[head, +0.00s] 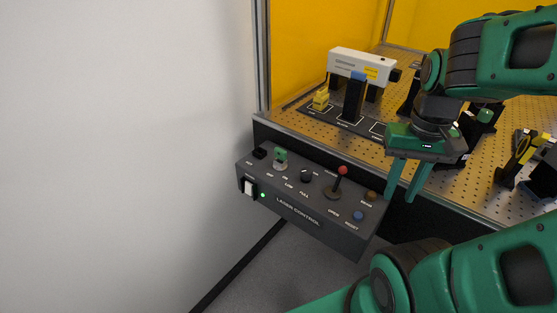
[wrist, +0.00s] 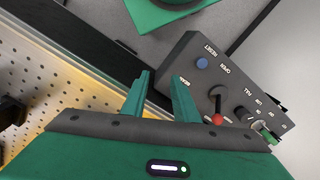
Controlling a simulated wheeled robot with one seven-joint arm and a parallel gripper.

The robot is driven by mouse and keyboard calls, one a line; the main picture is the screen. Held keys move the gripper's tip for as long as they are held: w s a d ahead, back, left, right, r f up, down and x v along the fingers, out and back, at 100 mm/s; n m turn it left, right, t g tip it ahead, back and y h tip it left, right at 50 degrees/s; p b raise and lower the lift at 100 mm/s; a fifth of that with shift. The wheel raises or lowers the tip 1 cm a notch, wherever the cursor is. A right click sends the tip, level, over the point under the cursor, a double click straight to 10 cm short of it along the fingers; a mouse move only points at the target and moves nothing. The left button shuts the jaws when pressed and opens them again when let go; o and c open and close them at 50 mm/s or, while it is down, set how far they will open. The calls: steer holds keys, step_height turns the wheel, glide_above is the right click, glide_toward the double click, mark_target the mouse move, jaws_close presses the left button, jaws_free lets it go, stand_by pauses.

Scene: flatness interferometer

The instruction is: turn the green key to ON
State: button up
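The green key (head: 281,154) stands in its switch near the left end of the dark laser control box (head: 311,226). In the wrist view the green key (wrist: 262,128) shows at the lower right, partly cut off by my gripper's body. Its exact setting is too small to read. My gripper (head: 404,198) is to the right of the box, well apart from the key, with its two green fingers pointing down. In the wrist view the fingers (wrist: 159,92) are spread apart with nothing between them.
The box also bears a red-tipped lever (head: 342,171), a black knob (head: 306,176), a blue button (head: 358,215), a brown button (head: 371,196) and a white rocker switch (head: 248,187). The perforated optical table (head: 483,195) with mounted instruments lies behind. A white wall is at left.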

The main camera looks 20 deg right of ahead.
stand_by(0.4)
steer(key=shift+o, duration=0.9)
steer(key=o, duration=0.4)
steer(key=shift+s+r, duration=0.25)
steer(key=shift+r, duration=0.05)
step_height(320, 180, up, 7)
steer(key=m, duration=0.6)
glide_above(280, 149)
step_height(280, 149, down, 10)
steer(key=shift+f, duration=0.15)
